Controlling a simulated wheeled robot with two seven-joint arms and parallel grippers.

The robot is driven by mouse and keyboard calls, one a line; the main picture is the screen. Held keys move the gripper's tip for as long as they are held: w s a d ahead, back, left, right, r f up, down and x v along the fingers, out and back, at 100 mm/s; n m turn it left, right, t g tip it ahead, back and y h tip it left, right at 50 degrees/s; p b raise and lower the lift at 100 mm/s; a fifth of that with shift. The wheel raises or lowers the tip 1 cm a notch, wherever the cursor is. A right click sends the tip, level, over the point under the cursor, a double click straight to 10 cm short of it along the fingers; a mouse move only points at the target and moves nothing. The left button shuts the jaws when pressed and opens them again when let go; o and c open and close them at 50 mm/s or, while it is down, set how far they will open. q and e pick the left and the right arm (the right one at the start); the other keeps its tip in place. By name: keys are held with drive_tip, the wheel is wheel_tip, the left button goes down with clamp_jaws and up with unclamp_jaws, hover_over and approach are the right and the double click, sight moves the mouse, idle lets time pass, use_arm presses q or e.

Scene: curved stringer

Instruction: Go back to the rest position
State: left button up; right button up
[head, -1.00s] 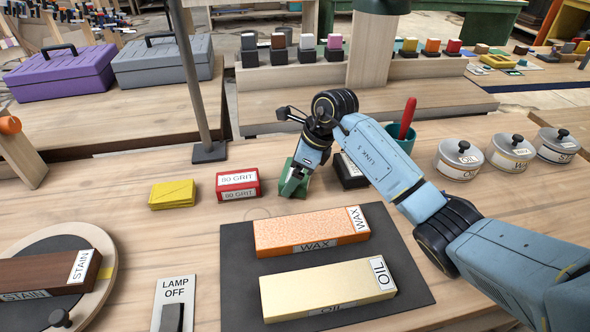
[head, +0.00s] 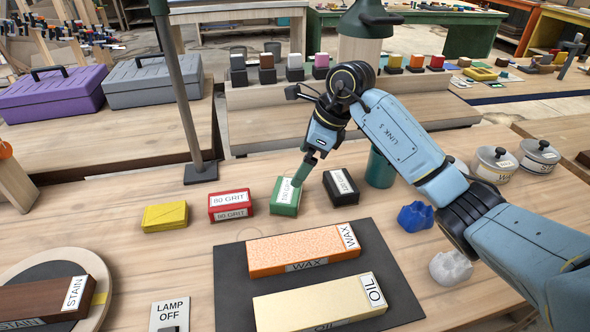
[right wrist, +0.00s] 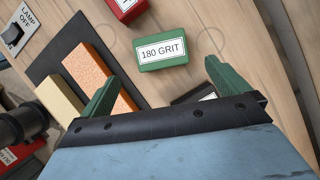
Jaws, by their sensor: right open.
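My right gripper (head: 303,172) is above and just behind the green 180 grit block (head: 285,208), its green fingers pointing down. In the right wrist view the jaws (right wrist: 163,88) are open and empty. There the green block (right wrist: 162,50) lies beyond the fingertips, apart from them. In the head view it sits on the bench between a red 80 grit block (head: 231,204) and a black block (head: 341,187). My left gripper is not in view.
A dark mat (head: 228,283) holds the orange wax block (head: 290,251) and yellow oil block (head: 310,305). Yellow block (head: 165,216), lamp pole (head: 180,90), teal cup (head: 380,166), blue lump (head: 416,216), white lump (head: 450,266) and tins (head: 494,163) stand around.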

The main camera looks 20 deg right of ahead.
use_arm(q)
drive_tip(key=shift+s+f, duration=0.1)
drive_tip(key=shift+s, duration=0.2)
use_arm(e)
drive_tip(key=shift+s+d+r, duration=0.15)
drive_tip(key=shift+d+r, duration=0.05)
drive_tip(key=shift+r, duration=0.4)
